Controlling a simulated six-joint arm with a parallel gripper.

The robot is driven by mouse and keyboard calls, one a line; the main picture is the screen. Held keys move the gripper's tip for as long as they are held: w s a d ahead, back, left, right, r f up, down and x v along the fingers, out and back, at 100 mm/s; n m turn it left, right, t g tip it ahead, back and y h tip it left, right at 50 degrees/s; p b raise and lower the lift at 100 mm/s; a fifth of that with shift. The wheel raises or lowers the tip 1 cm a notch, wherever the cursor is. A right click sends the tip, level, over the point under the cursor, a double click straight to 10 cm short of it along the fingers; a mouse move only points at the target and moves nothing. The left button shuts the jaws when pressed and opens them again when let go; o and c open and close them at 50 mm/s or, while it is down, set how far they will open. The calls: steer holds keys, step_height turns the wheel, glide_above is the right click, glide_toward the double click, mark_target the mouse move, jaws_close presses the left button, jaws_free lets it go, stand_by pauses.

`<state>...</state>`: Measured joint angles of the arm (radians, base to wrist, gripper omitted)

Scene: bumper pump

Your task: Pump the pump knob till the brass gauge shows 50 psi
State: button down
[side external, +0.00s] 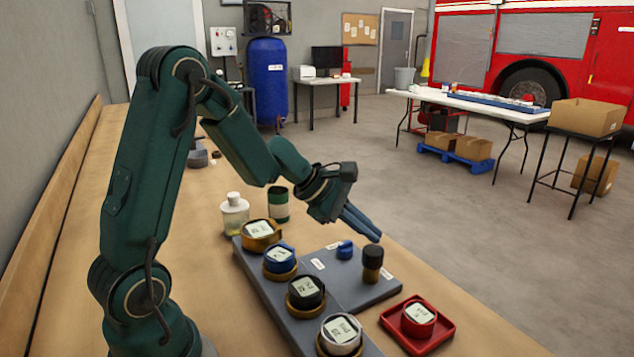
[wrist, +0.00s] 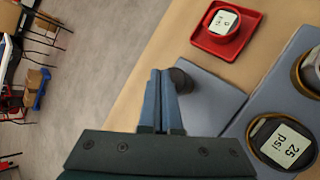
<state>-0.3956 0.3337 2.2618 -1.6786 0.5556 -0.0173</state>
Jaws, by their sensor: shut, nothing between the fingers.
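The pump knob (side external: 373,257) is a black cap on a brass stem, upright on the grey panel. In the wrist view the dark knob (wrist: 181,80) is partly hidden behind my fingers. My gripper (side external: 374,237) is shut and empty, its blue fingertips just above the knob; whether they touch it I cannot tell. It also shows in the wrist view (wrist: 161,73). The brass gauge (side external: 261,235) sits at the far end of the gauge row, its digits too small to read surely. It is outside the wrist view.
Blue (side external: 279,259), black (side external: 306,293) and silver (side external: 341,334) gauges continue the row; the black one reads 25 psi in the wrist view (wrist: 283,143). A blue knob (side external: 345,249) stands beside the pump knob. A red gauge (side external: 418,318) sits in a red tray (side external: 446,332).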

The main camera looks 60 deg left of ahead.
mark_target(373, 248)
steer(key=shift+f, duration=0.15)
steer(key=shift+f, duration=0.3)
steer(key=shift+f, duration=1.1)
stand_by(1.1)
steer(key=shift+r, duration=1.5)
steer(key=shift+r, duration=2.5)
